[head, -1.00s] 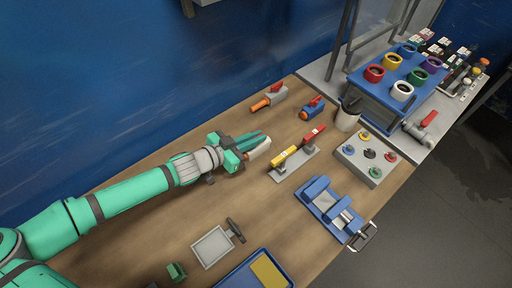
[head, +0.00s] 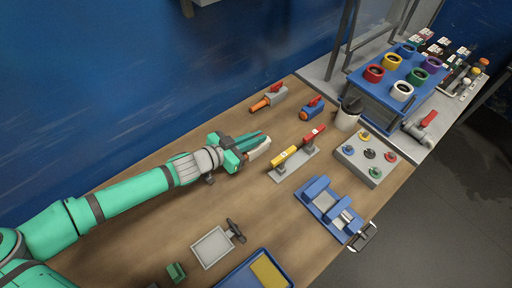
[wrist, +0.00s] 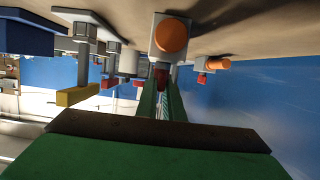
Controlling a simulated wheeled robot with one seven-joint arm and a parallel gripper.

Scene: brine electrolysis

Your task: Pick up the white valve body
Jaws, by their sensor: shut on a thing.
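The white valve body (head: 259,149) is between the fingertips of my gripper (head: 251,145), over the middle of the wooden bench in the head view. My gripper is shut on it. In the wrist view, which shows the bench at the top, the valve body (wrist: 158,48) is at the far end of the fingers. It has a pale blocky body, a round orange end and a red part at the fingertips. The fingers hide part of it. I cannot tell whether it touches the bench.
A stand with yellow and red handles (head: 284,156) is close to the right of my gripper. A grey-and-orange valve (head: 268,98) and a blue valve (head: 312,108) lie behind. A blue vise (head: 333,207) stands at front right. Bench left of the stand is mostly clear.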

